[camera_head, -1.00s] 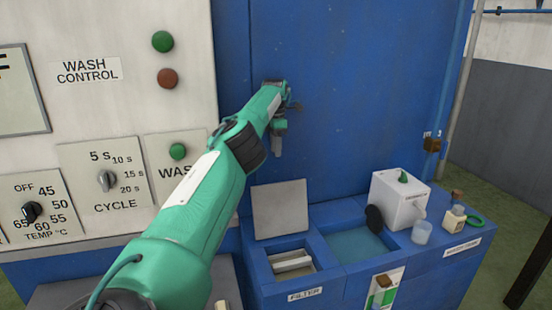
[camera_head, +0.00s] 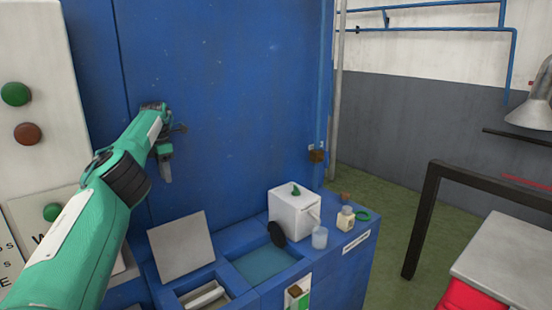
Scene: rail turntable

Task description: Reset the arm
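My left arm comes in from the lower left, green with a dark joint, and reaches up in front of the blue cabinet wall (camera_head: 225,90). My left gripper (camera_head: 166,170) hangs at its end, pointing down and apart from the filter housing below. It is small and seen edge-on, so I cannot tell whether its fingers are open or shut. My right arm and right gripper are not in view.
Below stand an open filter box with a raised grey lid (camera_head: 182,248), a blue basin (camera_head: 264,264), a white dispenser box (camera_head: 293,212), a clear cup (camera_head: 320,238) and a small bottle (camera_head: 346,219). A black frame (camera_head: 427,215) and grey-topped table (camera_head: 510,262) stand right, past green floor.

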